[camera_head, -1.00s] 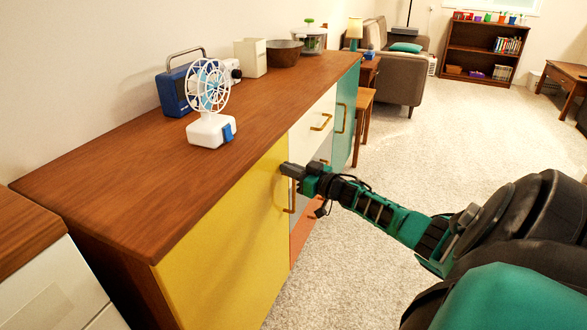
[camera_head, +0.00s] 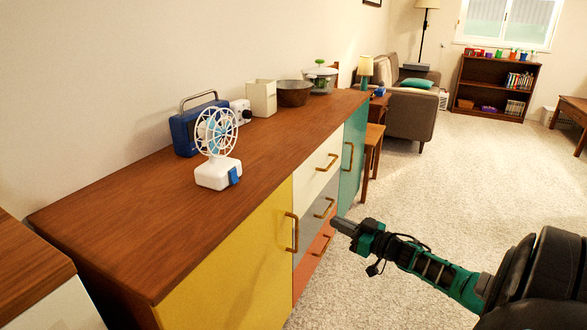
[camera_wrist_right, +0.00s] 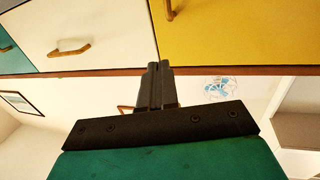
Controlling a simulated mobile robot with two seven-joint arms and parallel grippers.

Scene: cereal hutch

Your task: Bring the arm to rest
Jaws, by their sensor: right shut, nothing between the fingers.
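My right gripper (camera_head: 343,226) is shut and empty, in front of the hutch's drawers in the head view. It appears apart from the hutch. In the right wrist view my right gripper (camera_wrist_right: 160,68) points toward the hutch front, fingers together. The hutch (camera_head: 150,215) has a wooden top, a yellow door (camera_head: 240,262) on the left, a column of white, grey and orange drawers, and a teal door (camera_head: 352,150) on the right. All its doors and drawers look closed. My left gripper is not in view.
On the hutch top stand a white fan (camera_head: 218,172), a blue radio (camera_head: 186,130), a cream container (camera_head: 262,98), a brown bowl (camera_head: 294,93) and a lidded glass pot (camera_head: 320,78). A stool (camera_head: 372,145) stands beyond. The carpet (camera_head: 450,190) to the right is clear.

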